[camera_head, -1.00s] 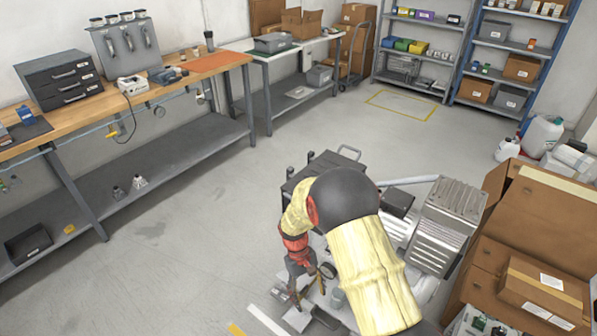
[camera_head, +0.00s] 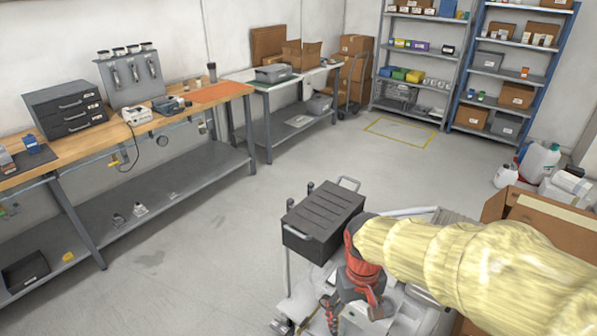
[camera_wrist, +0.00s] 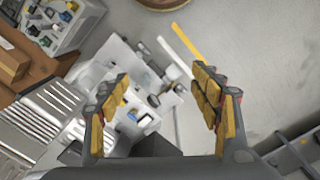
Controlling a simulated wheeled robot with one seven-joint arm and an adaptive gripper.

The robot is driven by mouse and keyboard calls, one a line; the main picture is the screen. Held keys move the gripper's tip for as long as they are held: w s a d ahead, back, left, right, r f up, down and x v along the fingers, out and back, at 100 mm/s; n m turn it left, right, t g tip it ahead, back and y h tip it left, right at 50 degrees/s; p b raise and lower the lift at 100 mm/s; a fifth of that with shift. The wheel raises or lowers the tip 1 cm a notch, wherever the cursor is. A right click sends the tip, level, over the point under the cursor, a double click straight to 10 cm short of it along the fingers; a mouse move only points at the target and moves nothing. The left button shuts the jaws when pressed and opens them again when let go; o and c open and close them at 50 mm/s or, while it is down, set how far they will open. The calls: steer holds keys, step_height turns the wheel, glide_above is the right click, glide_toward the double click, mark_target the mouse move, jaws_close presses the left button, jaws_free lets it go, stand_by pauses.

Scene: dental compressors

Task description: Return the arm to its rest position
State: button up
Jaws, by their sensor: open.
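My arm, in a yellow sleeve, reaches in from the right side of the head view and bends down at a red and grey wrist. My gripper (camera_wrist: 163,88) is open in the wrist view, with its two yellow-padded fingers spread and nothing held between them. It points down above a white and grey compressor assembly (camera_wrist: 130,110). I cannot tell the exact height of the gap. In the head view the sleeve and wrist hide much of the assembly and part of the gripper.
A black lidded box (camera_head: 325,213) stands just left of my wrist. Cardboard boxes (camera_head: 545,220) stand close on the right, by the sleeve. A wooden workbench (camera_head: 85,150) runs along the left wall, and shelving (camera_head: 415,60) stands at the back. The middle floor (camera_head: 215,225) is clear.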

steer(key=s+d+r+m+t+p, duration=0.1)
steer(key=s+d+r+t, duration=0.2)
steer(key=s+r, duration=0.2)
steer(key=s+d+r+m+t+p, duration=0.1)
steer(key=s+d+r+t+p, duration=0.1)
steer(key=r, duration=1)
steer(key=s+d, duration=0.1)
steer(key=s, duration=0.1)
steer(key=shift+s+d+t, duration=0.2)
steer(key=shift+s+t, duration=0.2)
